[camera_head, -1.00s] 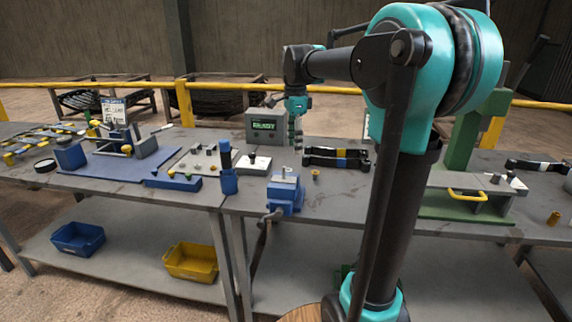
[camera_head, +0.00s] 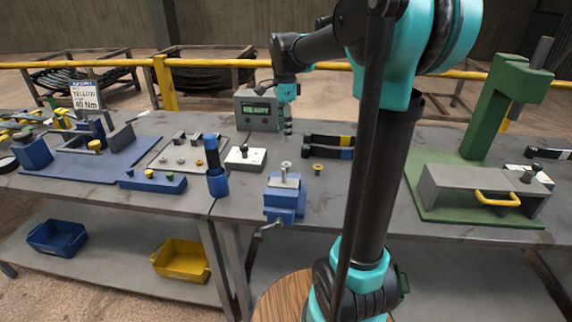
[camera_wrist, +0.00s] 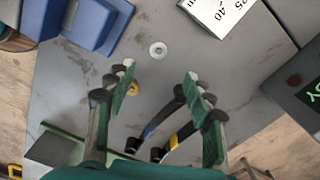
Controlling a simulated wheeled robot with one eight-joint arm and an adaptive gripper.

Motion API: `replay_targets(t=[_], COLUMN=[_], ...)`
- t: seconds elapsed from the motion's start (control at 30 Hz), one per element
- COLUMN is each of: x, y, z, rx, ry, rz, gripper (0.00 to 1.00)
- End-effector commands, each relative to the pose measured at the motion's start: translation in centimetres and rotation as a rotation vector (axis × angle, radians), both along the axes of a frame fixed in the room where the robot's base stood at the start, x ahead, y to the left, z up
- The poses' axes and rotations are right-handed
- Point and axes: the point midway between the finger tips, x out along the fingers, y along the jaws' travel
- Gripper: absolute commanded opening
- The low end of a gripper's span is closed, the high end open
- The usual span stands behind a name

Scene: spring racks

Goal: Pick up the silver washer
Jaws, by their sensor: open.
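The silver washer (camera_wrist: 158,50) is a small flat pale ring with a dark hole. It lies flat on the grey table in the wrist view, above the space between my fingertips. I cannot pick it out surely in the head view. My gripper (camera_wrist: 160,80) is open, with its green-padded fingers spread and nothing between them. In the head view my gripper (camera_head: 287,128) hangs pointing down over the table, in front of the grey display box. A brass-yellow washer (camera_wrist: 133,88) lies close to the left finger, which partly hides it; it also shows in the head view (camera_head: 318,168).
A blue vise (camera_head: 285,200) stands near the front edge. Dark bars with blue and yellow bands (camera_head: 330,145) lie behind the brass washer. A white card block (camera_head: 245,158), a display box (camera_head: 258,110) and a green press (camera_head: 480,190) stand around. Table between them is clear.

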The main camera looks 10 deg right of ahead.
Motion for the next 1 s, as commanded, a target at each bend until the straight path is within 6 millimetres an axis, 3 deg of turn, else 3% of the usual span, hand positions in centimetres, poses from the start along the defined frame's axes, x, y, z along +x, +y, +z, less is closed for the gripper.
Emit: replay_targets(t=[0.3,0.57,0.8,1.0], x=[0.1,0.0,0.0,-0.1], y=[0.0,0.0,-0.1,-0.1], z=[-5.6,-7.2,-10.6,-11.8], rx=[0.000,0.000,0.000,0.000], ry=[0.000,0.000,0.000,0.000], rz=[0.000,0.000,0.000,0.000], gripper=[0.53,0.53,0.53,0.53])
